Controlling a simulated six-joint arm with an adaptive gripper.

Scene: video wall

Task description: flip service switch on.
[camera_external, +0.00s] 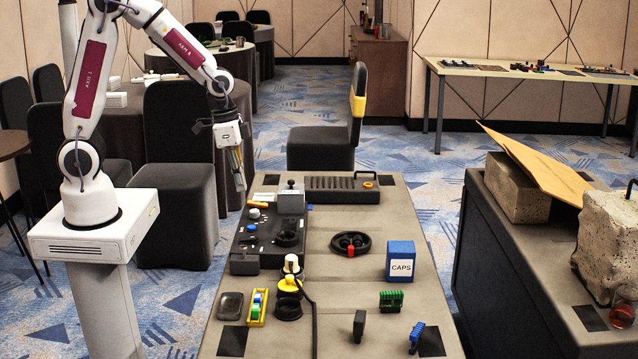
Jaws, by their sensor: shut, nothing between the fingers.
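A black control panel (246,263) lies at the left side of the table. It carries small controls, among them a white knob (254,214), a blue and white piece (252,227) and a dark round dial (288,238). An orange-tipped piece (257,204) lies at its back edge. I cannot tell which control is the service switch, or its position. My gripper (240,187) is shut and empty, pointing down. It hangs above and behind the panel's back left corner, apart from it.
A grey box with a black-knobbed lever (291,200) rises at the panel's back right. A ribbed black unit (341,189), a coiled black ring (350,244), a blue CAPS box (400,261) and a yellow-topped piece (289,284) with a cable share the table (340,320). A chair (325,148) stands behind.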

